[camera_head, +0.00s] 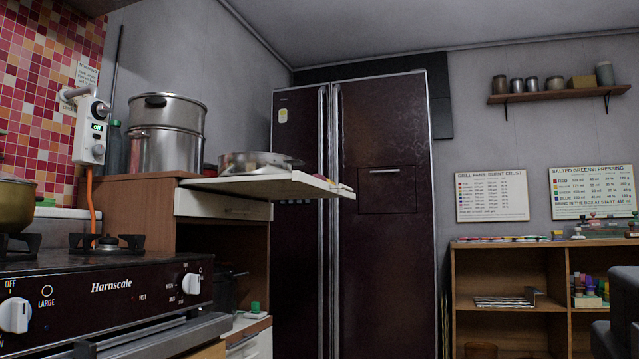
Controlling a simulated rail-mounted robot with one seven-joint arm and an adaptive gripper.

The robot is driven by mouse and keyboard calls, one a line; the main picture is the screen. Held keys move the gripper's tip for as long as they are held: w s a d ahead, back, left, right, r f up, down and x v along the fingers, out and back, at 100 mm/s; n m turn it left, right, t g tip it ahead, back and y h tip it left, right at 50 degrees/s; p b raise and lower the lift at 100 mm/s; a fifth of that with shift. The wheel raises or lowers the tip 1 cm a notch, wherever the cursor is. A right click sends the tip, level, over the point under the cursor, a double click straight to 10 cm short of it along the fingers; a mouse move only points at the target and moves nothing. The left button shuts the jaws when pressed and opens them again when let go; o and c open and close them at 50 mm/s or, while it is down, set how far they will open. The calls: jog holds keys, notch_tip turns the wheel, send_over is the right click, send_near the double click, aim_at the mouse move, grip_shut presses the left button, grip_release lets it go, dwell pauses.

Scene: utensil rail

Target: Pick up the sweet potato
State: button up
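I cannot make out a sweet potato for sure. A small reddish and yellow thing (342,187) shows at the right end of the white pull-out board (262,187); it is too small to tell what it is. A shallow metal pan (255,163) sits on that board and its inside is hidden from this low angle. My gripper is not in view.
A stove (110,290) with a brass-coloured pot (14,205) stands at left. Large steel pots (166,135) stand on the wooden cabinet beside it. A dark refrigerator (380,250) stands behind. A wooden shelf unit (510,270) and a dark object (615,320) are at right.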

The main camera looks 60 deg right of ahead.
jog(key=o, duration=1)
